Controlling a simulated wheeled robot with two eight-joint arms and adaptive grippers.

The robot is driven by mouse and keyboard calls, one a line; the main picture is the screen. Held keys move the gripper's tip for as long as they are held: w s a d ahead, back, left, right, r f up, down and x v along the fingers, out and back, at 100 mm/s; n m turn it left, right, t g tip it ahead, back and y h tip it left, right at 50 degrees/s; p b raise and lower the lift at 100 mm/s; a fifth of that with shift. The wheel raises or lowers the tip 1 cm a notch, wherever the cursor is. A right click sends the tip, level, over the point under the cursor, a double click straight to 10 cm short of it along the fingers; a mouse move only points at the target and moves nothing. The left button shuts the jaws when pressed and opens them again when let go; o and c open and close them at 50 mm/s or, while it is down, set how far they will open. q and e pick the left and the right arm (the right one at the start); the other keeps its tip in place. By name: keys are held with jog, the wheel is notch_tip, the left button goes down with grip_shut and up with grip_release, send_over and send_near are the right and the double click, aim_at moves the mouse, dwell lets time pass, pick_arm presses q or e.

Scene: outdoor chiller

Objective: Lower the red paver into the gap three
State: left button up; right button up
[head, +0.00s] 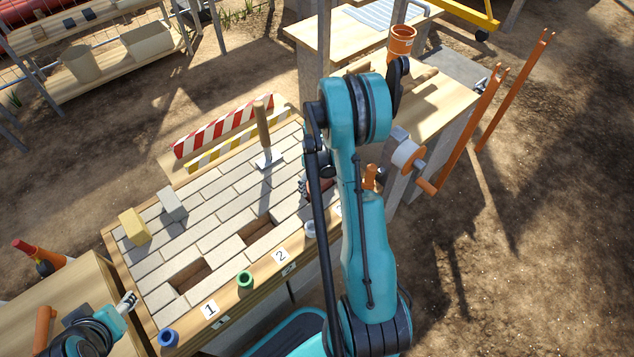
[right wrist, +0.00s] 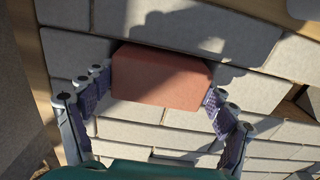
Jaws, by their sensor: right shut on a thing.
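The red paver (right wrist: 160,76) is between the fingers of my right gripper (right wrist: 157,88) in the right wrist view, with grey pavers behind it. Whether it touches them I cannot tell. In the head view my right arm hides most of this gripper and the paver. Two open gaps show in the paved bed (head: 216,233): one by label 1 (head: 210,310) and one by label 2 (head: 281,255). Gap three is hidden behind my arm in the head view. My left gripper (head: 129,300) is at lower left, away from the paver; its opening is too small to judge.
A yellow paver (head: 134,228) and a grey paver (head: 172,204) stand on the bed's left part. Green (head: 245,279) and blue (head: 168,338) rings sit along the front edge.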

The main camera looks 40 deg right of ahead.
jog(key=shift+r, duration=0.1)
jog(key=o, duration=1.7)
notch_tip(320, 180, up, 8)
jog(key=p, duration=0.5)
